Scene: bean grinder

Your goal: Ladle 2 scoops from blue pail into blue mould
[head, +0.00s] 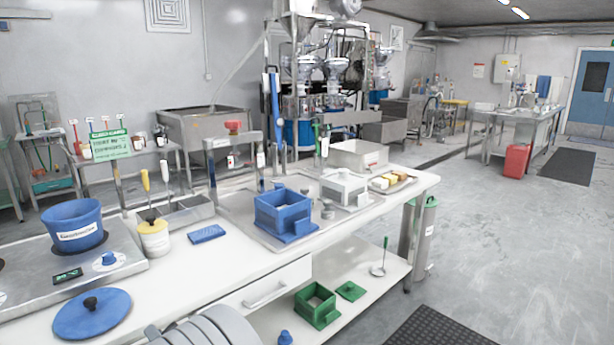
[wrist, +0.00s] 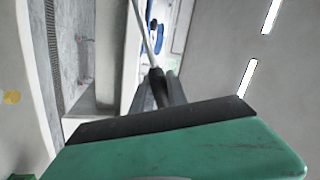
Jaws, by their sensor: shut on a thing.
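The blue pail (head: 73,225) stands open on a steel scale-like plate at the left of the bench in the head view. Its contents cannot be seen. The blue mould (head: 283,212), an open square box, sits on a steel tray at the bench's middle. In the wrist view my gripper (wrist: 160,90) is shut on the dark handle of a thin-rodded tool (wrist: 147,38), apparently a ladle. Its far end leaves the top of the frame, so no bowl shows.
A blue lid (head: 92,314) lies at the front left. A yellow-lidded tub (head: 154,239) and blue sponge (head: 207,234) lie between pail and mould. A green mould (head: 315,306) and green-handled ladle (head: 379,267) are on the lower shelf.

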